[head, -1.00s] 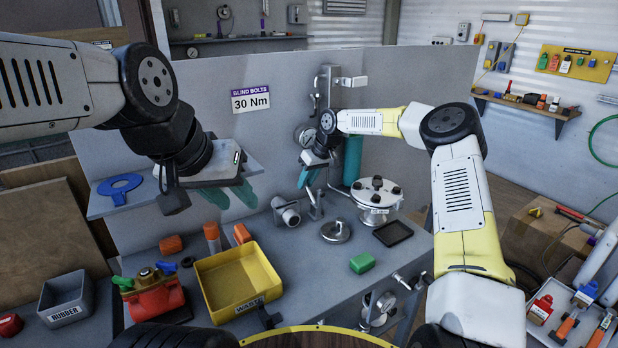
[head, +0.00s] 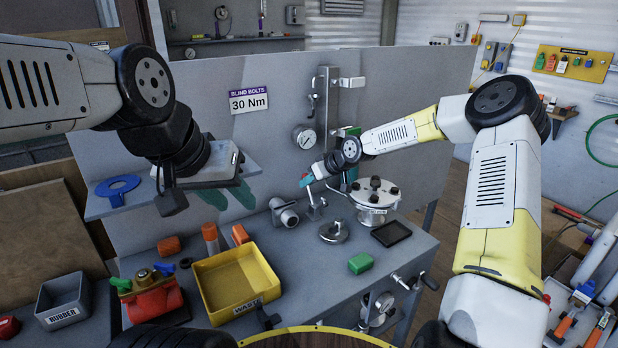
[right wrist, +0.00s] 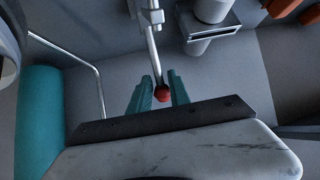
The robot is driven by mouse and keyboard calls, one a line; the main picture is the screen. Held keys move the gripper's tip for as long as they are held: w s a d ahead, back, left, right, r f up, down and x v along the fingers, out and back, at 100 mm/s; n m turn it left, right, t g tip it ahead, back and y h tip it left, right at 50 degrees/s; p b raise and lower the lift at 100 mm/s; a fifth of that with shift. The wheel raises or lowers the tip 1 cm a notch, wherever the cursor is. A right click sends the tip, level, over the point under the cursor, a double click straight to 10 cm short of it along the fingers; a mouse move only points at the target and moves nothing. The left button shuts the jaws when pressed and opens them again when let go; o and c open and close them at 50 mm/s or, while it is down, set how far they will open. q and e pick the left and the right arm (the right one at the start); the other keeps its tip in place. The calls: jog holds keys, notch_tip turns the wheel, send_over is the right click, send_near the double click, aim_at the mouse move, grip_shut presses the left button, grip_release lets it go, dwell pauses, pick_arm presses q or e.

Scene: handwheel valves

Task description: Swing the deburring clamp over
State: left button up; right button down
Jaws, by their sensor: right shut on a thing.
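The clamp (head: 316,208) is a small metal fixture standing on the bench top. In the right wrist view its metal lever (right wrist: 151,50) runs down to a red knob (right wrist: 162,93). My right gripper (head: 306,180) has its teal fingers around this knob, shut on it; the fingers also show in the right wrist view (right wrist: 160,92). In the head view the knob is hidden at the fingers. My left gripper (head: 228,196) is open and empty, its teal fingers apart above the left part of the bench.
A grey cylindrical fitting (head: 285,213) stands close left of the clamp. A metal disc with a knob (head: 334,232) lies in front, and a round white-topped fixture (head: 375,198) stands to the right.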

jog(key=shift+s+d+r+t+y, duration=0.15)
jog(key=shift+s+d+t+y, duration=0.45)
jog(key=shift+t, duration=0.3)
jog(key=shift+a, duration=0.1)
jog(key=c, duration=1.3)
grip_release()
jog(key=shift+r, duration=0.1)
jog(key=v, duration=0.7)
jog(key=shift+s+d+r, duration=0.1)
jog(key=shift+s+d, duration=0.1)
jog(key=shift+d, duration=0.05)
